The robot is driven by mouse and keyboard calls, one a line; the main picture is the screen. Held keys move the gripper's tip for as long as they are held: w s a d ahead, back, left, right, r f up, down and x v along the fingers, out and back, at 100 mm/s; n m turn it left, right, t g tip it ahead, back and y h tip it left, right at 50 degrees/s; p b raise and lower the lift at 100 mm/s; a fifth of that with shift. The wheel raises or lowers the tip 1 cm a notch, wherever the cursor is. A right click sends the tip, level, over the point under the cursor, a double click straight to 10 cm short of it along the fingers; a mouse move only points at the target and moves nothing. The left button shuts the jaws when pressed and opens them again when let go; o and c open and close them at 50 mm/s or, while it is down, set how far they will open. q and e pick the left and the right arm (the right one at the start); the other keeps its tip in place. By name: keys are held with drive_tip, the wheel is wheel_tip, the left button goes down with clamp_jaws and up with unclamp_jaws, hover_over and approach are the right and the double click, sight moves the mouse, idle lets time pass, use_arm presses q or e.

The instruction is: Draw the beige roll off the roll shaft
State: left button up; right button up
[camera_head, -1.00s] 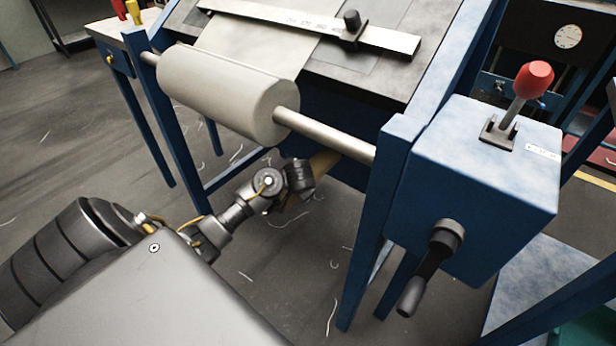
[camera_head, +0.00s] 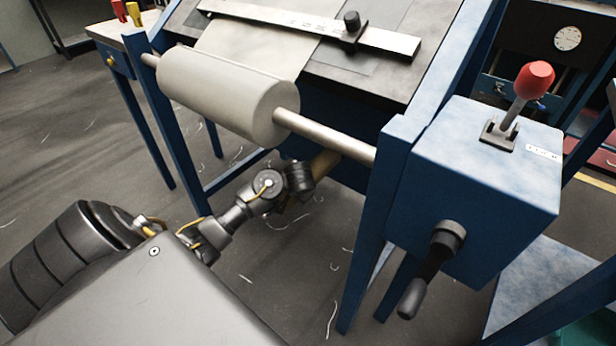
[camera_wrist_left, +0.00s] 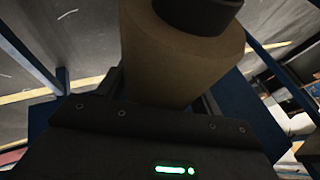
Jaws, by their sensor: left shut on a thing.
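The beige roll (camera_wrist_left: 180,60) fills the middle of the left wrist view, with a dark round piece (camera_wrist_left: 197,12) at its top end. A tan part of it (camera_head: 325,162) shows in the head view, low behind my left arm and under the upper steel shaft. My left gripper (camera_wrist_left: 165,88) is shut on the roll, with dark fingers at its sides. In the head view my left wrist hides the gripper. I cannot tell how far the roll sits on its shaft. My right gripper is in neither view.
A large pale roll (camera_head: 225,95) sits on the upper steel shaft (camera_head: 335,138) between blue posts. A blue box (camera_head: 485,180) with a red-knobbed lever (camera_head: 533,80) and a black crank (camera_head: 430,270) stands at right. Open floor lies below.

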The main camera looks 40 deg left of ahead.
use_arm(q)
drive_tip(key=c, duration=0.4)
drive_tip(key=shift+o, duration=0.2)
drive_tip(key=shift+s+r, duration=0.1)
drive_tip(key=shift+s, duration=0.05)
drive_tip(key=shift+s+p, duration=0.45)
drive_tip(key=shift+p, duration=0.05)
